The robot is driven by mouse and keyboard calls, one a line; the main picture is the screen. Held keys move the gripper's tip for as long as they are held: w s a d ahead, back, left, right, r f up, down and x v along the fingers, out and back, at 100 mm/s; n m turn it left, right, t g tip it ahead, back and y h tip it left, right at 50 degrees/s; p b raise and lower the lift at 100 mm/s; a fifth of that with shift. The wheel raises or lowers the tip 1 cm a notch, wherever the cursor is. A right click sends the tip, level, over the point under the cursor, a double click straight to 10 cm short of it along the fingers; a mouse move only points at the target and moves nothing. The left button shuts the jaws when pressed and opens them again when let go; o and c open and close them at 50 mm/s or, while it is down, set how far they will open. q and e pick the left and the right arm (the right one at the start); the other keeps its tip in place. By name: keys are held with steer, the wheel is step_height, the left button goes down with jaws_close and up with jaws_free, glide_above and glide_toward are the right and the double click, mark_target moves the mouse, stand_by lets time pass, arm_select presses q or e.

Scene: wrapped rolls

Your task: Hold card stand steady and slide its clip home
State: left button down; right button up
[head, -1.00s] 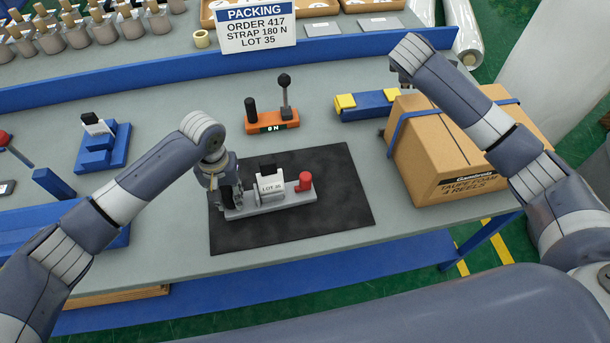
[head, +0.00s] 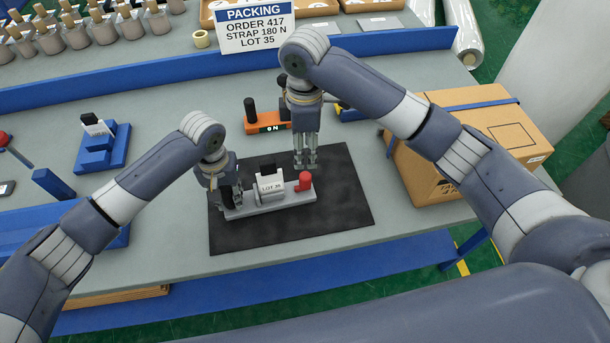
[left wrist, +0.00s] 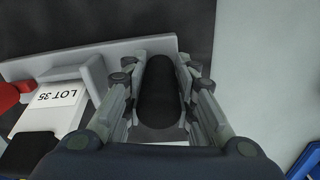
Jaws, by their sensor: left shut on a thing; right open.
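The card stand (head: 245,209) is a grey bar lying on a black mat (head: 340,215). It carries a white block marked LOT 35 (head: 270,187) with a black top, and a red piece (head: 304,181) near its right end; I cannot tell which part is the clip. In the left wrist view the stand's black upright grip (left wrist: 159,92) stands between the fingers of my left gripper (left wrist: 160,100). In the head view my left gripper (head: 226,192) is shut on it at the bar's left end. My right gripper (head: 305,163) is open and empty, pointing down just behind the red piece.
An orange base with a black post (head: 251,114) stands behind the mat, partly hidden by my right arm. A cardboard box (head: 480,130) with a blue strap is at right. A blue stepped block (head: 103,148) is at left. The mat's right side is clear.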

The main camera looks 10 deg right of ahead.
mark_target(304, 176)
step_height(304, 176, down, 12)
steer(key=shift+r, duration=0.1)
steer(key=shift+c, duration=0.5)
steer(key=shift+a, duration=0.1)
jaws_close()
